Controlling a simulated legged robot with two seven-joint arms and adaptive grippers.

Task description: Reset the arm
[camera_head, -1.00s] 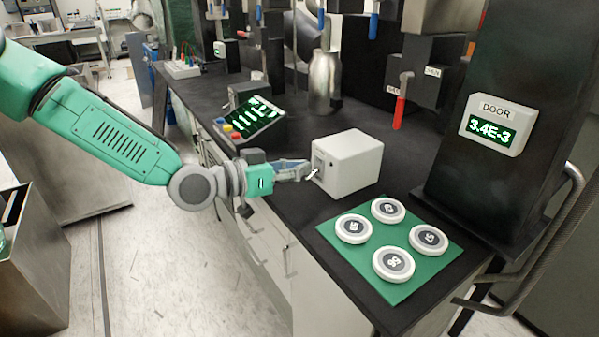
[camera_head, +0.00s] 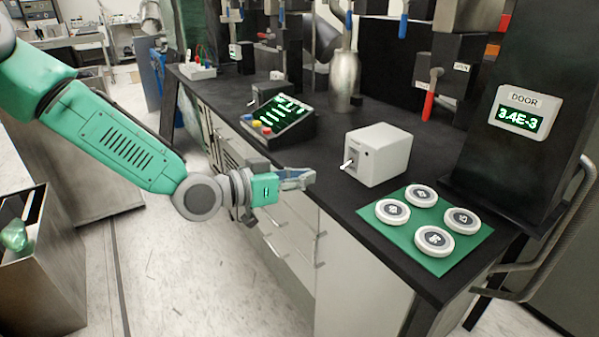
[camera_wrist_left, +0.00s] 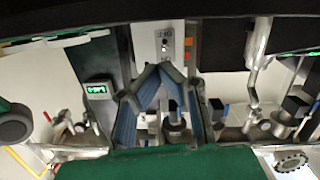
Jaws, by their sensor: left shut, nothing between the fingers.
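My left arm comes in from the left in the head view. Its gripper (camera_head: 308,178) is shut and empty, in front of the counter's front edge. It is left of the white box (camera_head: 377,154) with a small toggle lever, and apart from it. In the left wrist view the fingers (camera_wrist_left: 155,70) meet at their tips, with nothing between them. A light panel (camera_wrist_left: 170,40) with a small switch shows just beyond the tips there. My right gripper is not in view.
A green mat (camera_head: 425,228) with several round white buttons lies on the black counter (camera_head: 335,190). A console (camera_head: 279,121) with lit display stands behind the gripper. A DOOR readout (camera_head: 528,112) hangs on a dark column. An open bin (camera_head: 45,270) stands at lower left. The floor between is clear.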

